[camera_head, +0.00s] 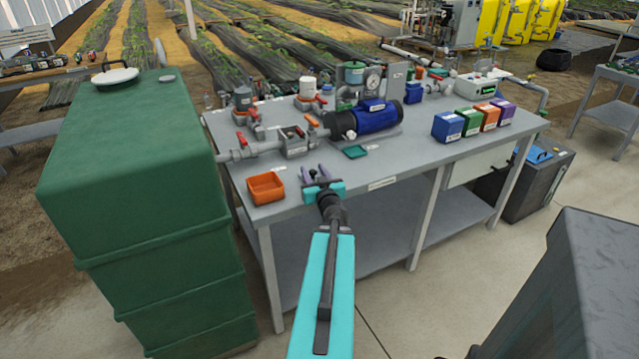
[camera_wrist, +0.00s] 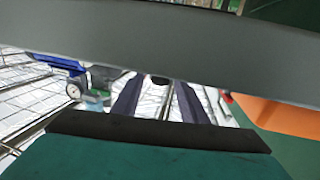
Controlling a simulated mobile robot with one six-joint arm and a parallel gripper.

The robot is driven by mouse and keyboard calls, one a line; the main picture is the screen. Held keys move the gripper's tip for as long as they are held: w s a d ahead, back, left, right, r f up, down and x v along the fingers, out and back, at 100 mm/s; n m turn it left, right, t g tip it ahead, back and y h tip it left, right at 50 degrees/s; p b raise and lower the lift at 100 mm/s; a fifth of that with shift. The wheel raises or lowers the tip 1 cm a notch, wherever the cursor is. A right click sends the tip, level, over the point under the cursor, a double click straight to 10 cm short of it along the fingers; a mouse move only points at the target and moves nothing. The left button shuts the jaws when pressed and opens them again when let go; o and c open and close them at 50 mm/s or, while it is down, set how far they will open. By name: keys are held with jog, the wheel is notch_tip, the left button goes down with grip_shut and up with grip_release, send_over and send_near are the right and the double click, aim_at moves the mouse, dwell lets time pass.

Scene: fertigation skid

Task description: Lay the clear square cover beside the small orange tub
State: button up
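The small orange tub (camera_head: 265,188) is open-topped and stands at the left front of the grey bench. It also shows as an orange patch at the right of the wrist view (camera_wrist: 275,115). My gripper (camera_head: 315,171) is over the bench's front edge, to the right of the tub and apart from it. Its two purple fingers stand apart, with nothing visible between them; they show in the wrist view too (camera_wrist: 158,98). I cannot clearly make out the clear square cover. A small square grey housing (camera_head: 297,146) sits in the pipe line behind my gripper.
A blue pump (camera_head: 367,119) and a flat green square (camera_head: 356,152) are behind and right of my gripper. Several coloured boxes (camera_head: 447,127) stand farther right. A tall green tank (camera_head: 135,185) is left of the bench (camera_head: 400,165). A grey band crosses the wrist view.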

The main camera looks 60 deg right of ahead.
jog(key=shift+s+a, duration=0.4)
jog(key=shift+a, duration=0.05)
jog(key=shift+s+r+p, duration=0.1)
jog(key=shift+r+p, duration=0.1)
jog(key=shift+p, duration=0.15)
jog(key=shift+a+p, duration=0.1)
jog(key=shift+p, duration=0.55)
jog(key=p, duration=0.3)
jog(key=shift+s+a, duration=0.3)
jog(key=shift+a, duration=0.1)
jog(key=p+v, duration=0.1)
jog(key=p, duration=0.4)
jog(key=shift+s+a+p, duration=0.2)
jog(key=shift+s+p, duration=0.05)
jog(key=shift+p, duration=0.1)
jog(key=shift+p+v, duration=1.5)
jog(key=shift+p, duration=0.1)
jog(key=shift+s+f, duration=0.15)
